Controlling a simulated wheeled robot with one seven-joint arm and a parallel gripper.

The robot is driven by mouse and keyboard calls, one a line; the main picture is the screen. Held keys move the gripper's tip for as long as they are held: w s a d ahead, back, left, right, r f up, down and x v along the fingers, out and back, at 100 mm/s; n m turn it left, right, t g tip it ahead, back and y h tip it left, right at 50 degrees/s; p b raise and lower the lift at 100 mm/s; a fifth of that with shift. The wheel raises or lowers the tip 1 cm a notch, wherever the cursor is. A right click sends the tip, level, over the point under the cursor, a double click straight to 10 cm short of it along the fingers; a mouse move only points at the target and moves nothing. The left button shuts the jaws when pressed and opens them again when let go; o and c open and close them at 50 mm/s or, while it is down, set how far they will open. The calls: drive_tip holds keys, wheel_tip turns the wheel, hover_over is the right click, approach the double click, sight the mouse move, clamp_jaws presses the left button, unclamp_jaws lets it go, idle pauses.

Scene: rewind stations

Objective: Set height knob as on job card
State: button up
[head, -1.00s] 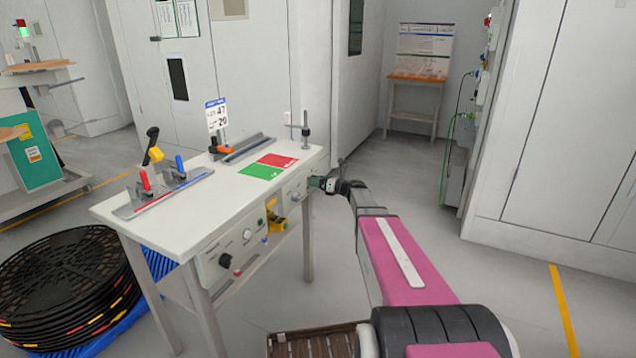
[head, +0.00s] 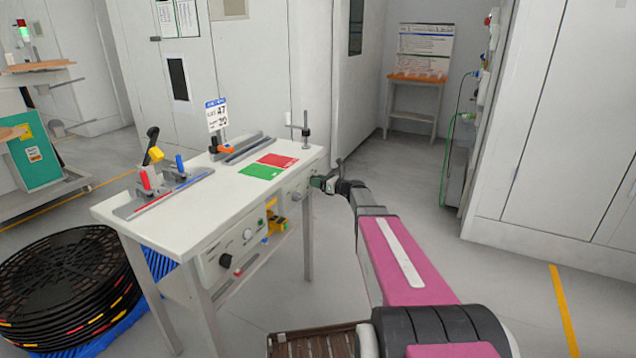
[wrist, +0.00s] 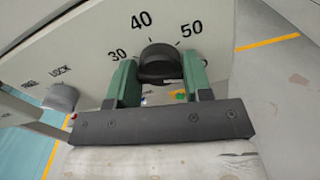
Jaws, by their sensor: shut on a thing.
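The black height knob (wrist: 158,65) shows in the wrist view below a printed scale marked 30, 40 and 50. The green fingers of my gripper (wrist: 160,82) stand on both sides of it, shut on it. I cannot make out a pointer mark on the knob. In the head view my gripper (head: 322,183) is at the right end of the table's front panel and hides the knob. The job card (head: 216,114) stands upright at the back of the table. Its large figures look like 47 and 20, but the small words are not readable.
A grey knob (wrist: 62,97) beside the word LOCK sits left of the height knob. The white table (head: 150,215) carries clamps, a rail and a red and green mat (head: 268,166). Black reels (head: 65,280) are stacked at the left. The floor to the right is mostly clear.

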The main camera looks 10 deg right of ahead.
drive_tip(key=m, duration=2.6)
drive_tip(key=shift+f, duration=0.2)
idle(1.6)
idle(0.3)
drive_tip(key=o, duration=0.9)
